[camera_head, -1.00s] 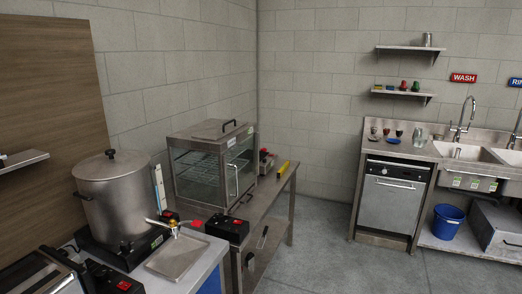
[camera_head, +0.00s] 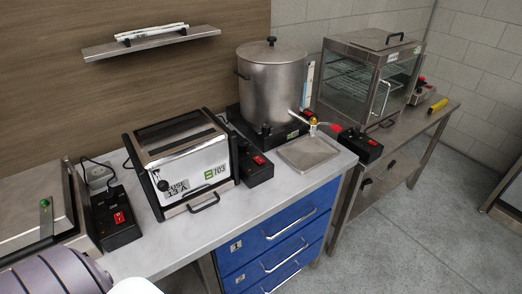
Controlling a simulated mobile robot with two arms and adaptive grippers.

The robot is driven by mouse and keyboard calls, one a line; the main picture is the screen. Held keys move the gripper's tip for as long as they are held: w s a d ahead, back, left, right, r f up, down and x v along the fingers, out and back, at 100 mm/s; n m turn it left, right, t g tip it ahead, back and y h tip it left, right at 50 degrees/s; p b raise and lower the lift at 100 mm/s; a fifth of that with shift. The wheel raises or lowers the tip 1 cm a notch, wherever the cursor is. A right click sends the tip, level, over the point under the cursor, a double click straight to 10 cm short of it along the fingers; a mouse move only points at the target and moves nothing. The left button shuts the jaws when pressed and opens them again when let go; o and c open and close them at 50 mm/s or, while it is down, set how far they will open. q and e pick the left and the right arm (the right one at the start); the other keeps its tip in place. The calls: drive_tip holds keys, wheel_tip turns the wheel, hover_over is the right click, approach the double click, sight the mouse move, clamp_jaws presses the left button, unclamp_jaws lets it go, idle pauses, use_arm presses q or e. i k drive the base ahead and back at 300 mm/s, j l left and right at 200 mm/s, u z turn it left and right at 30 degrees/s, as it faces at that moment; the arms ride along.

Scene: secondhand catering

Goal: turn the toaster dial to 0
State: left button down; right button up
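The dial's marks and setting are too small to read. A black handle (camera_head: 204,204) sticks out low on the front. Neither of my grippers is in view, and nothing touches the appliance.
Black boxes with red switches (camera_head: 118,216) (camera_head: 257,161) flank the appliance. Left is another steel appliance (camera_head: 30,215). Right are a large pot (camera_head: 271,85), a tray (camera_head: 306,152) and a glass cabinet (camera_head: 365,75). A shelf (camera_head: 150,42) hangs above; blue drawers (camera_head: 277,243) are below. The counter front is bare.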

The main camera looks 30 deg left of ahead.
sight(243, 145)
drive_tip(key=i+l+u, duration=0.15)
drive_tip(key=u, duration=0.2)
drive_tip(key=i+l+u, duration=0.15)
drive_tip(key=u, duration=0.2)
drive_tip(key=i+l+u, duration=0.1)
drive_tip(key=l+u, duration=0.25)
